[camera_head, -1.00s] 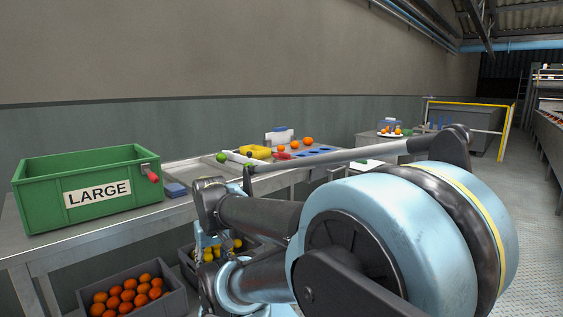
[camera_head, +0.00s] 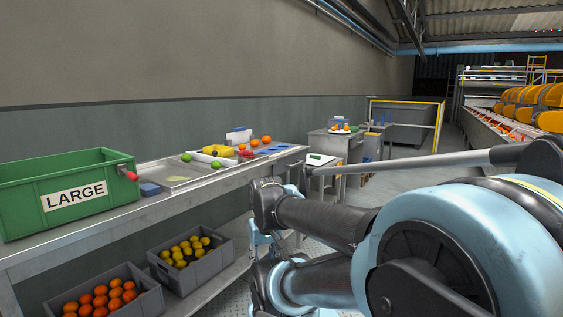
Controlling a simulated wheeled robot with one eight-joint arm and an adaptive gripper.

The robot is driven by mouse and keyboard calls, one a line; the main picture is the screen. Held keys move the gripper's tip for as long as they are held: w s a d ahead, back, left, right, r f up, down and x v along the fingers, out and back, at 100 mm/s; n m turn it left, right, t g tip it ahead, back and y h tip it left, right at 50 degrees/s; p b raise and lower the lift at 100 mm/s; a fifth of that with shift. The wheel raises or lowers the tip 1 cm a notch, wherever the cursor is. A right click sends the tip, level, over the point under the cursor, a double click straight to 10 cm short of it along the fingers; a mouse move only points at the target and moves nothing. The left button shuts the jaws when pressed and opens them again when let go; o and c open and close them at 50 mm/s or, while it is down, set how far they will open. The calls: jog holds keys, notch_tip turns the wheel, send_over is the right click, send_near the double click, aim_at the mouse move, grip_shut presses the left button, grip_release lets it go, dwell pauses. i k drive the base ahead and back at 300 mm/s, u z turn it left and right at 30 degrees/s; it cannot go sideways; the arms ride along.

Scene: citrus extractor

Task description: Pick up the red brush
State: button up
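A small red item (camera_head: 246,154) lies among the fruit on the steel bench, and it may be the red brush, but it is too small to tell. A red cylindrical piece (camera_head: 128,174) sticks out at the right end of the green LARGE crate (camera_head: 60,192); I cannot tell whether it is a brush handle. My arm crosses the right foreground, and its wrist end is in front of the bench, well apart from both red things. The gripper's fingers cannot be made out.
The steel bench (camera_head: 118,211) runs along the wall with a shallow tray (camera_head: 180,172), a blue block (camera_head: 150,189) and a yellow item (camera_head: 216,149). Crates of oranges (camera_head: 103,297) and lemons (camera_head: 187,250) sit below. Open floor lies at the right, beside a conveyor (camera_head: 500,125).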

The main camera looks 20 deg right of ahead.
aim_at(247, 156)
jog(key=z, duration=0.55)
jog(key=k, duration=0.75)
jog(key=z, duration=0.4)
jog(key=i, duration=1.45)
jog(key=u, duration=0.9)
jog(key=i, duration=0.7)
jog(key=u, duration=0.15)
